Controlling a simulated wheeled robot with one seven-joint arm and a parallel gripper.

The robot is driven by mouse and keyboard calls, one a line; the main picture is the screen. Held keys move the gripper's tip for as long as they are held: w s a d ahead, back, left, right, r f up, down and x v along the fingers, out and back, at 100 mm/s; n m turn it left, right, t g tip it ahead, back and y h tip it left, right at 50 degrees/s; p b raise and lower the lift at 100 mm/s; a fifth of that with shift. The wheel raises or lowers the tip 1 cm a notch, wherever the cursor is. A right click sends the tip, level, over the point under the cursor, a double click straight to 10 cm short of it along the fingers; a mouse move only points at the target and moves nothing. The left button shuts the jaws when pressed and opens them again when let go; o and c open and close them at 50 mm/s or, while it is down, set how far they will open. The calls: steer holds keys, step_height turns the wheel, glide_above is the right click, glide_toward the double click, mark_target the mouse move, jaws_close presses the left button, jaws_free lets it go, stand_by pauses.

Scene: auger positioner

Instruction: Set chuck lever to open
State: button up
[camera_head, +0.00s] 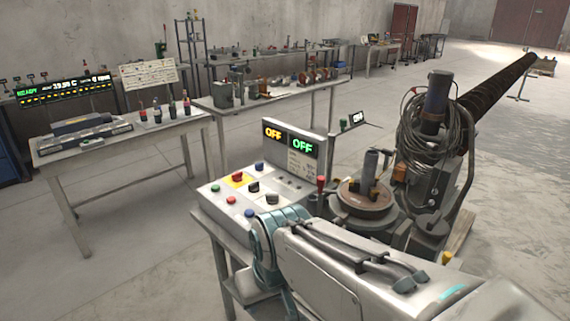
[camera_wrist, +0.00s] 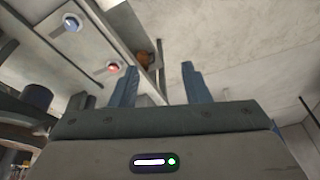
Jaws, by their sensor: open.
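A red-topped lever (camera_head: 320,186) stands upright between the control box and the round chuck-like turntable (camera_head: 366,197) in the head view; I cannot tell for sure that it is the chuck lever. The control box (camera_head: 294,152) shows two "OFF" readouts, with buttons and black knobs on its sloped panel. My gripper (camera_wrist: 158,82) is open and empty in the wrist view, its two blue-grey fingers apart. Beyond the fingers are a red button (camera_wrist: 114,67) and a blue button (camera_wrist: 72,22) on a pale panel. In the head view my arm covers the panel's near right part, and the gripper cannot be made out.
The auger (camera_head: 500,78) runs to the back right, with a coiled cable (camera_head: 420,125) on its motor. A table (camera_head: 100,144) with bottles stands at left, and a workbench (camera_head: 265,96) with parts stands behind. Open floor (camera_head: 160,205) lies left of the control box.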

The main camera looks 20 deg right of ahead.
steer(key=w+r+m+t, duration=0.2)
steer(key=w+t, duration=0.2)
steer(key=w, duration=0.7)
steer(key=w+r+m+t, duration=0.2)
steer(key=w+m+t, duration=0.15)
steer(key=w, duration=0.85)
steer(key=m+g+h, duration=0.5)
steer(key=m+h, duration=0.4)
steer(key=h, duration=0.8)
glide_toward(318, 180)
steer(key=p+x, duration=0.2)
steer(key=x, duration=0.9)
steer(key=shift+d+p, duration=0.15)
steer(key=shift+p, duration=0.15)
